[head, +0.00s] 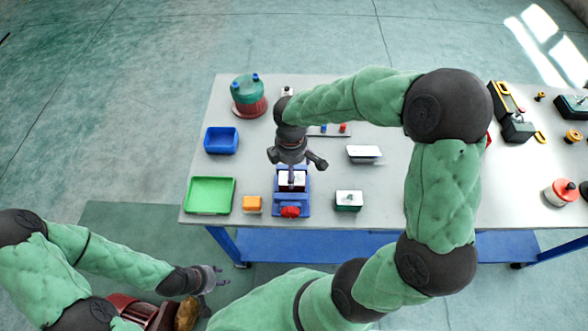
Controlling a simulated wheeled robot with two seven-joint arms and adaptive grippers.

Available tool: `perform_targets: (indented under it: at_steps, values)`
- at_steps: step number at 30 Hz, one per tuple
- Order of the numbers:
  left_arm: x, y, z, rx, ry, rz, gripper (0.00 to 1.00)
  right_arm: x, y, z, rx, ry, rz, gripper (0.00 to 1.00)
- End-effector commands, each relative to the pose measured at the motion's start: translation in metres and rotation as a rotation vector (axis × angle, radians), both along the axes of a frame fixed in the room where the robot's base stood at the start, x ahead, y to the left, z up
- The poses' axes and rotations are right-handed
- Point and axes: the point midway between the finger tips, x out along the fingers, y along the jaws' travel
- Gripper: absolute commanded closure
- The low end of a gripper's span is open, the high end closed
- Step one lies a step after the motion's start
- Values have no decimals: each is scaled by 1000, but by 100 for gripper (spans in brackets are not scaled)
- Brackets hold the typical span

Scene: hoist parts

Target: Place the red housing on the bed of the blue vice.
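The blue vice (304,203) stands near the front edge of the table, with a red part at its front. A white-topped block (287,184) sits at the vice's bed; its side colour is hidden, so I cannot tell if it is the red housing. My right gripper (291,174) is directly above this block, with a thin grey vertical piece between it and the block. Whether it grips anything is unclear. My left gripper (217,278) is open and empty, low in front of the table.
A blue bin (221,151), green tray (192,209) and orange block (253,211) are left of the vice. A teal-and-red drum (249,107) stands behind. A dark-green white-topped block (348,208) and another white-topped piece (364,151) are right. My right arm crosses the table.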

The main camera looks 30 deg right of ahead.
Motion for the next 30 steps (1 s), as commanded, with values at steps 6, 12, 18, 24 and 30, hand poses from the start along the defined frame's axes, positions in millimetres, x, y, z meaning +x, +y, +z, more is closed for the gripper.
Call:
perform_targets:
  at_steps: [6,12,18,24,30]
  values:
    - [0,0,12,0,0,0,60,1,0,49,0,-6,1,8]
    - [0,0,18,0,0,0,60,1,0,80,0,-4,0,8]
    - [0,0,20,0,0,0,60,0,0,94,0,-1,1,8]
    - [0,0,20,0,0,0,60,0,0,95,1,-1,0,8]
    - [0,0,20,0,0,0,60,0,0,94,1,-1,0,8]
